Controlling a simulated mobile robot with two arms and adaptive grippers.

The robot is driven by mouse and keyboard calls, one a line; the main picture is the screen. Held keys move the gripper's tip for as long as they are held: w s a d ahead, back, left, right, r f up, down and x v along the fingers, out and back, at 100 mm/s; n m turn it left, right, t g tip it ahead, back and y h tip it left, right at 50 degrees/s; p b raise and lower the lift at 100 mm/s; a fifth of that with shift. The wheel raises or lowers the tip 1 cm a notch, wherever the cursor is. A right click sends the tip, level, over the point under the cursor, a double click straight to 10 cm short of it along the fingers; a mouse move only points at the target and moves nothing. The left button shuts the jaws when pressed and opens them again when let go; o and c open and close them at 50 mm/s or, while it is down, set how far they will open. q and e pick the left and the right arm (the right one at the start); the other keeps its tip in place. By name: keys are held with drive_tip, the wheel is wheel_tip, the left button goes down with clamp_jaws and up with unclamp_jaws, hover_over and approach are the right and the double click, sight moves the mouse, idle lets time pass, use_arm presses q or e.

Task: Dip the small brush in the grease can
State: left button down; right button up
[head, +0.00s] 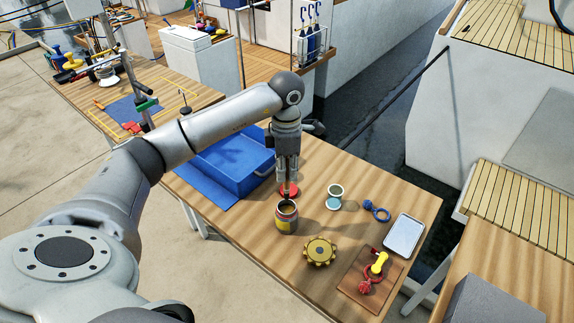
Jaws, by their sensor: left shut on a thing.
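The grease can (287,223) stands upright and open on the wooden table, with a red and yellow label and a dark mouth. My left gripper (288,183) points straight down just above the can. It is shut on the small brush (287,201), of which only a short dark lower part shows between the fingertips and the can mouth. The brush's tip is at or just over the can's opening; I cannot tell whether it is inside. A round red thing (293,191) shows around the fingertips, partly hidden by them. My right gripper is not in view.
The wooden table (240,225) also holds a blue open bin (215,178), a yellow toothed wheel (320,252), a small roll (335,192), a blue ring-ended piece (376,210), a white tray (404,236), and a brown board (352,283) with yellow and red fittings. Water lies beyond the right edge.

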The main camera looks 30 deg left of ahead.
sight(287, 188)
use_arm(q)
drive_tip(key=shift+w+f+b, duration=0.1)
drive_tip(key=shift+f+b, duration=0.3)
drive_tip(key=shift+f, duration=0.55)
drive_tip(key=shift+f+b, duration=0.55)
drive_tip(key=shift+f, duration=0.35)
drive_tip(key=shift+f+b, duration=0.45)
drive_tip(key=shift+f, duration=0.5)
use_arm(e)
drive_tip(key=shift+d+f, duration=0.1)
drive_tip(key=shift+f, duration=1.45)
use_arm(q)
drive_tip(key=shift+f, duration=0.25)
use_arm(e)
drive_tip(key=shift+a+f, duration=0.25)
use_arm(q)
drive_tip(key=shift+f+b, duration=0.2)
drive_tip(key=shift+b, duration=0.2)
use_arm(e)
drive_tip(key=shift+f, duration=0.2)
use_arm(q)
drive_tip(key=shift+f, duration=0.1)
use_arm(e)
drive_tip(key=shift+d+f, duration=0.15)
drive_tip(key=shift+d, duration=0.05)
